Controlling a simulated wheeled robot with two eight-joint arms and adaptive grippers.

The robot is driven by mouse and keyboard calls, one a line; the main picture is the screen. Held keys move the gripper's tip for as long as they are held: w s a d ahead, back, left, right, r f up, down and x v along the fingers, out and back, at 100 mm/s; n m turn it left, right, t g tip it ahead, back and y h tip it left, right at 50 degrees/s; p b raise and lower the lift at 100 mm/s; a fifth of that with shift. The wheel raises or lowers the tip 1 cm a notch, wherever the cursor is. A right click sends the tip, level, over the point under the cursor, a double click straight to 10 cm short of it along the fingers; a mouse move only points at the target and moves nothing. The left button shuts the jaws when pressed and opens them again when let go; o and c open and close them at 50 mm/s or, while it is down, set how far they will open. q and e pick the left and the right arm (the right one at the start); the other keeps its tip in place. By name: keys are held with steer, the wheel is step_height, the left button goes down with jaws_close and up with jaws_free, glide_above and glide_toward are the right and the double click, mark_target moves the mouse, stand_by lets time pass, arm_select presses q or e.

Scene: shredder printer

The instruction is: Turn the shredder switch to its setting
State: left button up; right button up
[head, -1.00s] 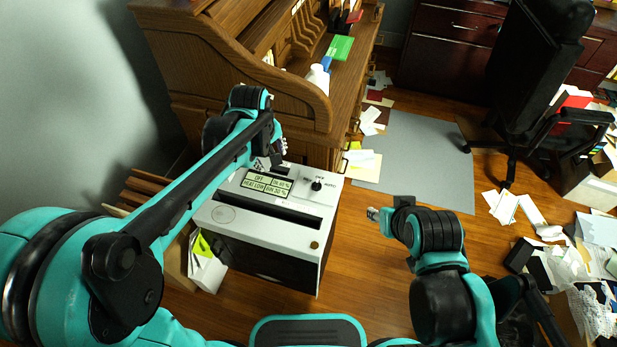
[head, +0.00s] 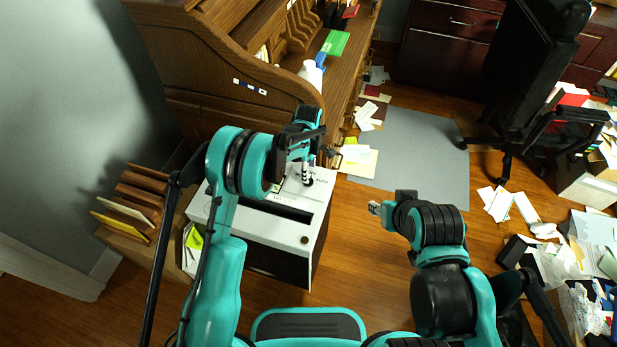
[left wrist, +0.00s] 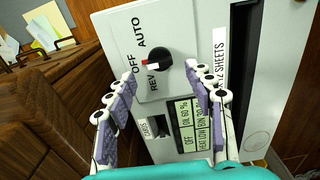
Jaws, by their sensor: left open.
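The white shredder (head: 262,228) stands on the floor in front of the desk. Its black round switch (left wrist: 155,60) shows in the left wrist view, with a red and white pointer facing left, near OFF. AUTO, OFF and REV are printed around the switch, and the small display (left wrist: 195,128) reads OFF. My left gripper (left wrist: 160,74) is open and pointed at the switch, one finger on each side of it in the picture. I cannot tell whether they touch it. In the head view my left arm partly covers the shredder top. My right gripper (head: 376,209) is away to the right.
The wooden roll-top desk (head: 240,85) stands close behind the shredder. A wooden rack (head: 140,195) is to its left. Papers lie on the floor around a grey mat (head: 425,160) and an office chair (head: 520,90). Wood floor in front of the shredder is clear.

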arm_select(q)
step_height(320, 180, down, 4)
steer(key=shift+f+b, duration=0.1)
steer(key=shift+b, duration=0.5)
steer(key=c, duration=1.1)
steer(key=shift+m, duration=0.4)
steer(key=m, duration=0.5)
steer(key=shift+m+b, duration=0.3)
steer(key=m, duration=0.5)
steer(key=shift+m, duration=0.4)
